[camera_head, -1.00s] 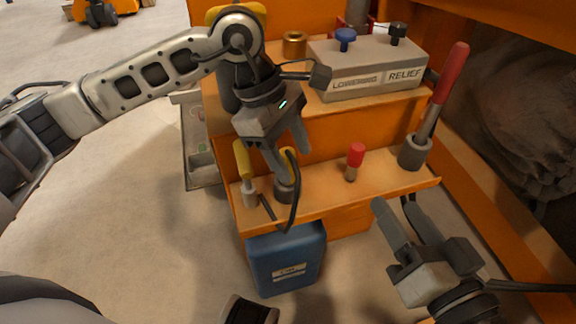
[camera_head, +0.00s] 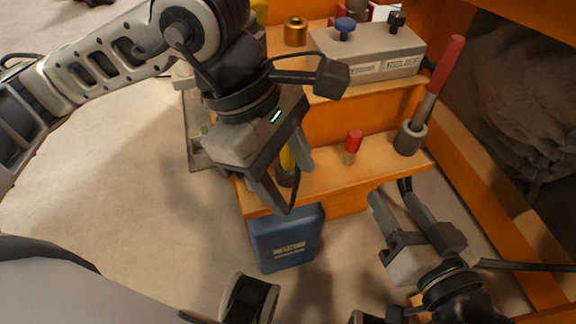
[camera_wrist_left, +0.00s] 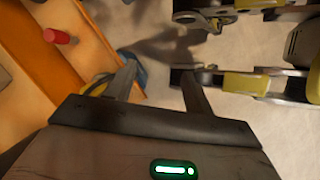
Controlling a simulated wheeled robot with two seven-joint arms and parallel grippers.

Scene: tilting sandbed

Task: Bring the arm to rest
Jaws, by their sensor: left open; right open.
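My left gripper (camera_head: 292,185) hangs in front of the orange unit's lower shelf (camera_head: 385,168) in the head view, fingers pointing down. It is open and nothing shows between its fingers. In the left wrist view its two fingers (camera_wrist_left: 160,82) are apart with bare floor between them. My left arm comes in from the left, bent at a raised joint. A yellow handle (camera_head: 287,158) on the shelf is partly hidden behind the left gripper. My right gripper (camera_head: 394,205) is open and empty at the lower right, in front of the shelf.
A grey block (camera_head: 370,52) with a blue knob (camera_head: 345,28) and a black knob (camera_head: 396,20) stands on the upper shelf. A long red lever (camera_head: 446,70) and a short red-topped peg (camera_head: 353,142) stand right. A blue can (camera_head: 285,242) is below. Floor is clear at left.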

